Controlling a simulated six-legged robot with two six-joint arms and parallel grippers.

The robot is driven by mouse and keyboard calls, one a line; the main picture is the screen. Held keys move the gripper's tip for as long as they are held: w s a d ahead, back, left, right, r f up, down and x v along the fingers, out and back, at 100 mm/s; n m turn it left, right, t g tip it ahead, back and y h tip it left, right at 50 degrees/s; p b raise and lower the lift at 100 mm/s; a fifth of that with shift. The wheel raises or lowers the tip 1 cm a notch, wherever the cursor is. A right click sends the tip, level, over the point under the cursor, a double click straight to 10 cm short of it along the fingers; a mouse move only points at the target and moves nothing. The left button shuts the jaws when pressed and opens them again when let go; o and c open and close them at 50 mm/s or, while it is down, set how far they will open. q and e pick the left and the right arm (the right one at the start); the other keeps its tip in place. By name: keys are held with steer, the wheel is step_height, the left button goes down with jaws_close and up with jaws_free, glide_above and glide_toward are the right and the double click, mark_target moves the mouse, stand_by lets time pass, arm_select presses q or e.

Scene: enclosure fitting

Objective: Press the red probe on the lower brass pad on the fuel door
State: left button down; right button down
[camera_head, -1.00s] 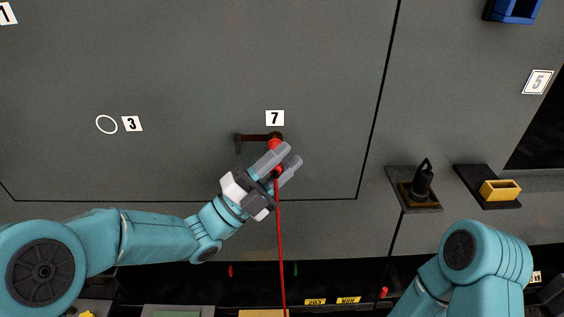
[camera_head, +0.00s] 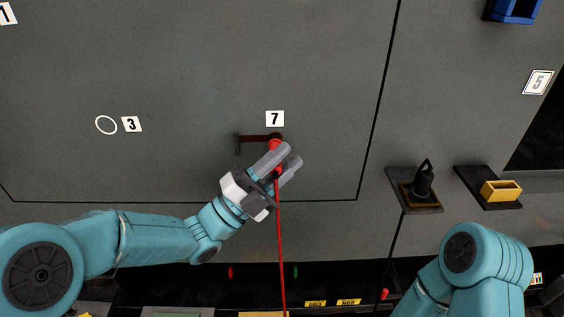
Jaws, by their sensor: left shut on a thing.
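The red probe (camera_head: 275,144) is between the fingers of my left gripper (camera_head: 279,164), which is shut on it. Its red cable (camera_head: 280,235) hangs straight down from the gripper. The probe's upper end overlaps the right end of a dark brown bracket (camera_head: 256,138) under the label 7 on the grey door (camera_head: 200,60). I cannot tell whether the tip touches anything. No brass pad can be made out; the fingers and probe cover that spot. My right arm (camera_head: 465,265) shows at the lower right, but its gripper is not in view.
To the right, a black clip-like tool (camera_head: 423,180) sits in a brown holder, beside a yellow block (camera_head: 500,191) on a black plate. A blue holder (camera_head: 515,10) is at the top right. A dark shelf with yellow labels (camera_head: 348,302) lies below.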

arm_select(q)
steer(key=shift+w+b, duration=0.1)
steer(key=shift+b, duration=0.35)
stand_by(1.4)
steer(key=shift+s+f+b, duration=0.15)
steer(key=shift+s+b, duration=0.45)
steer(key=shift+b, duration=0.1)
steer(key=s+b, duration=0.3)
steer(key=s, duration=0.3)
steer(key=shift+b, duration=0.4)
stand_by(1.0)
